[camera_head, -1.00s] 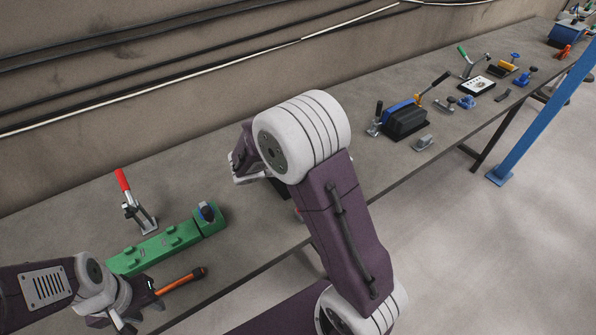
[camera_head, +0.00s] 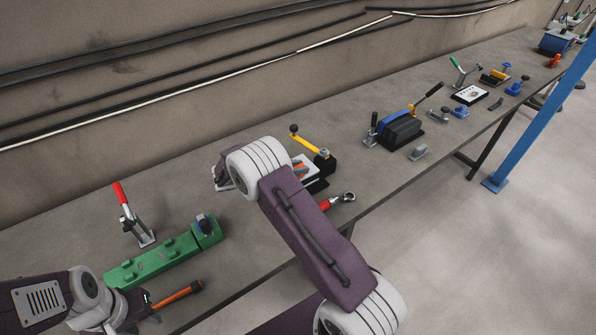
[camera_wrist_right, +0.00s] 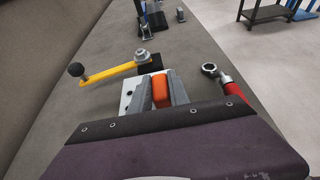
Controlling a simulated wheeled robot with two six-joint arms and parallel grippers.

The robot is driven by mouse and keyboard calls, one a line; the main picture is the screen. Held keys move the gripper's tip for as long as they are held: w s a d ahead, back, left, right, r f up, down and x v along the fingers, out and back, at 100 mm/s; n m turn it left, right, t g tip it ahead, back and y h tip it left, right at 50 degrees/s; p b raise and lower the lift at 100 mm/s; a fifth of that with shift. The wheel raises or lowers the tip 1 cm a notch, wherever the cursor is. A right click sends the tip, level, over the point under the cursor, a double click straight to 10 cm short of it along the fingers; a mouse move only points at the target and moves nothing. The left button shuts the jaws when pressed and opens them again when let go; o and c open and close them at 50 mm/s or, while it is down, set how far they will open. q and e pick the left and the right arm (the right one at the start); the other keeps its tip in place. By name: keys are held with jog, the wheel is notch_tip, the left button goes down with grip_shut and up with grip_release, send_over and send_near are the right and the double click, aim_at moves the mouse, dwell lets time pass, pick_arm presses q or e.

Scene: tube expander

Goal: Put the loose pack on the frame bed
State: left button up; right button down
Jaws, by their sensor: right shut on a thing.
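In the right wrist view, my right gripper (camera_wrist_right: 161,92) is shut on a small orange block, likely the loose pack (camera_wrist_right: 161,91). A white plate (camera_wrist_right: 128,92) shows just behind and left of its fingers. In the head view, my right wrist hides most of this gripper, and orange shows beside the white plate (camera_head: 311,173). A long green bed with raised pegs (camera_head: 150,263), possibly the frame bed, lies at the left. My left gripper (camera_head: 146,306) is beside an orange-handled tool (camera_head: 176,295); whether it grips the tool is unclear.
A yellow lever (camera_head: 307,143) and black block (camera_head: 324,164) stand close to the right gripper. A red-handled wrench (camera_head: 338,201) lies near the front edge. A red-handled clamp (camera_head: 130,215) stands behind the green bed. A black-and-blue box (camera_head: 400,130) is farther right.

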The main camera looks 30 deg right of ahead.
jog(key=shift+w+f, duration=0.15)
jog(key=shift+f, duration=0.8)
jog(key=shift+f, duration=0.15)
jog(key=c, duration=1.3)
grip_release()
jog(key=shift+o, duration=0.2)
